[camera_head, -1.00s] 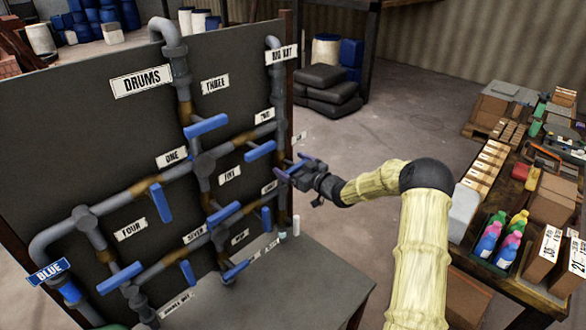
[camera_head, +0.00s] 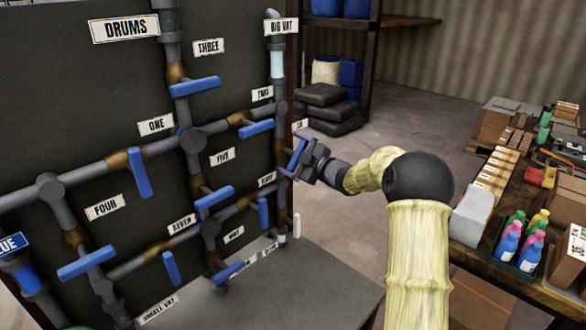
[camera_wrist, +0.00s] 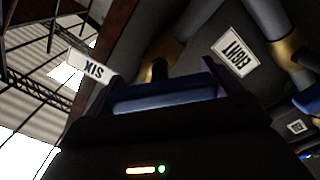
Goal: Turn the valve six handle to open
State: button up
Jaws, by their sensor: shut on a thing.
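The valve six handle is a blue bar (camera_wrist: 165,98) lying across between the fingers in the wrist view, in front of a brown valve body. The white SIX label (camera_wrist: 90,67) is left of it there; in the head view the label (camera_head: 301,124) is just above my gripper. My gripper (camera_head: 297,157) is at the right-hand pipe of the dark panel, shut on the valve six handle. The fingers hide much of the handle in the head view, so its exact angle is hard to tell.
The valve eight label (camera_wrist: 236,52) is close by in the wrist view. Below my gripper hangs the blue valve eight handle (camera_head: 263,214). Several other blue handles sit on the panel's pipes to the left. A bench (camera_head: 330,280) juts out below; a cluttered table (camera_head: 478,258) is at right.

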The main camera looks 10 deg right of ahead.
jog(key=n+b, duration=0.3)
jog(key=b, duration=0.2)
jog(key=shift+f+n, duration=0.35)
jog(key=shift+n, duration=0.05)
jog(key=n+b, duration=0.2)
jog(key=b, duration=0.1)
jog(key=shift+r+n, duration=0.2)
jog(key=shift+n, duration=0.2)
jog(key=o, duration=0.7)
jog(key=b+v, duration=0.1)
jog(key=v, duration=1.6)
jog(key=shift+s+b, duration=0.15)
jog(key=shift+b, duration=0.25)
jog(key=shift+r, duration=0.1)
